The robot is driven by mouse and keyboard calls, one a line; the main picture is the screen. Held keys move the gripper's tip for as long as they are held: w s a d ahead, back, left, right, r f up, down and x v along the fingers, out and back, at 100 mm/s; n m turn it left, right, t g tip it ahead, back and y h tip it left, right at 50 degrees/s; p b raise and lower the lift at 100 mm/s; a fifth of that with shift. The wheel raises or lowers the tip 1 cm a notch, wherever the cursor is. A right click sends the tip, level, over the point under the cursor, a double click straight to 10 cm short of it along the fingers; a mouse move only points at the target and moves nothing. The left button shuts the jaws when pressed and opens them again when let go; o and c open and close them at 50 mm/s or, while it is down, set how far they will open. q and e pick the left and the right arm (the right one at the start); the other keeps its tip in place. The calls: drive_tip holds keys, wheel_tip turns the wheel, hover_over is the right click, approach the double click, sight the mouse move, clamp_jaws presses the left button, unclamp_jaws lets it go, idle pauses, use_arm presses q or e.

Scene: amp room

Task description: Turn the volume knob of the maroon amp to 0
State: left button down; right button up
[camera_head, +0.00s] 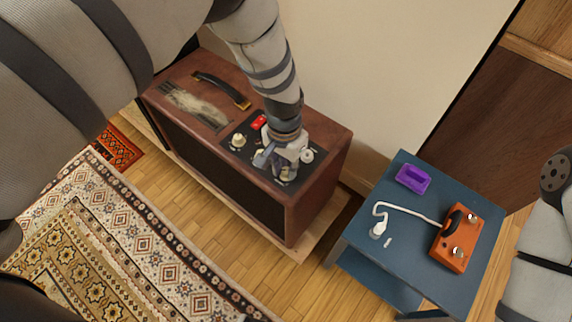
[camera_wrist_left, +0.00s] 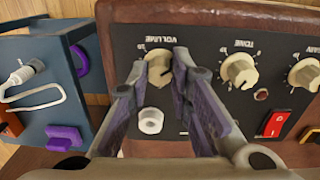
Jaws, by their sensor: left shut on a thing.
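The maroon amp (camera_head: 322,177) stands with its black control panel facing up. In the left wrist view the panel appears upside down, and the cream volume knob (camera_wrist_left: 158,72) sits under its VOLUME label. My left gripper (camera_head: 277,160) is over the panel, pointing down. In the wrist view its two fingers (camera_wrist_left: 161,66) are on either side of the volume knob, shut on it. The knob's dark pointer line is partly visible, but its exact setting is hard to read. In the head view the gripper hides the volume knob. My right gripper is out of view.
Beside the volume knob are the tone knob (camera_wrist_left: 239,71), another cream knob (camera_wrist_left: 305,74), a red switch (camera_wrist_left: 274,123) and a white jack (camera_wrist_left: 150,120). A blue table (camera_head: 405,263) to the right holds an orange pedal (camera_head: 456,242), a purple tray (camera_head: 413,179) and a white cable (camera_head: 405,210).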

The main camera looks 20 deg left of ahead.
sight(284, 169)
use_arm(q)
drive_tip(key=shift+n, duration=0.6)
drive_tip(key=c, duration=1.4)
unclamp_jaws()
drive_tip(key=shift+c, duration=0.2)
wheel_tip(284, 169, up, 12)
drive_tip(key=shift+a, duration=0.15)
